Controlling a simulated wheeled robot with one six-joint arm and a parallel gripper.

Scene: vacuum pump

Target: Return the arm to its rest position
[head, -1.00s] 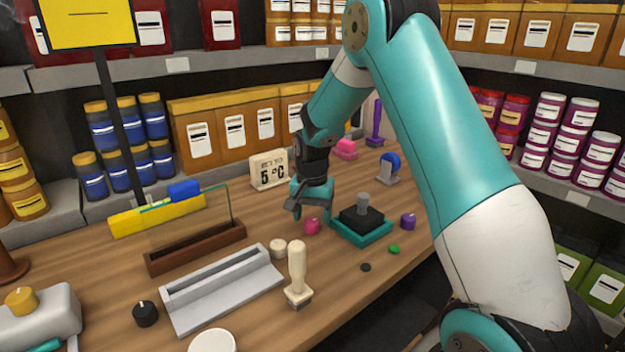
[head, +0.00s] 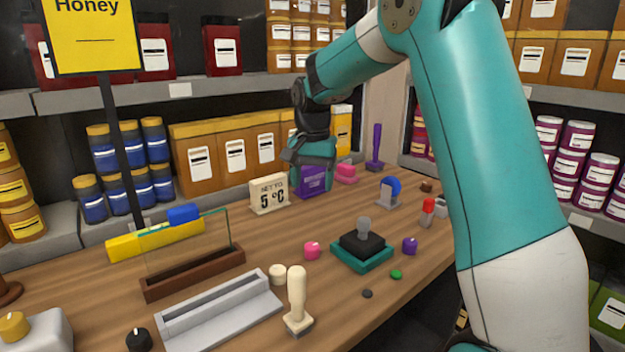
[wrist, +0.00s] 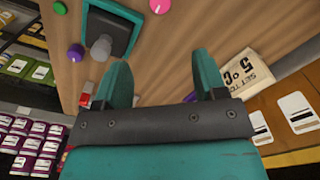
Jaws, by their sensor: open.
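My arm is teal and white and reaches in from the right of the head view. My gripper (head: 310,151) hangs above the back of the wooden table (head: 330,285), in front of a purple box. In the wrist view its two teal fingers (wrist: 160,85) stand wide apart with nothing between them. The tabletop shows beyond them, so the gripper is clear of the table. The teal-based device with a grey knob (head: 362,245) stands apart from the gripper, nearer the front; it also shows in the wrist view (wrist: 100,47).
A "5 °C" sign (head: 269,194) stands just left of the gripper. A pink knob (head: 312,251), a cream-handled stamp (head: 297,300), a grey tray (head: 220,308) and a brown holder with a clear pane (head: 193,274) lie nearer the front. Shelves with jars and boxes line the back.

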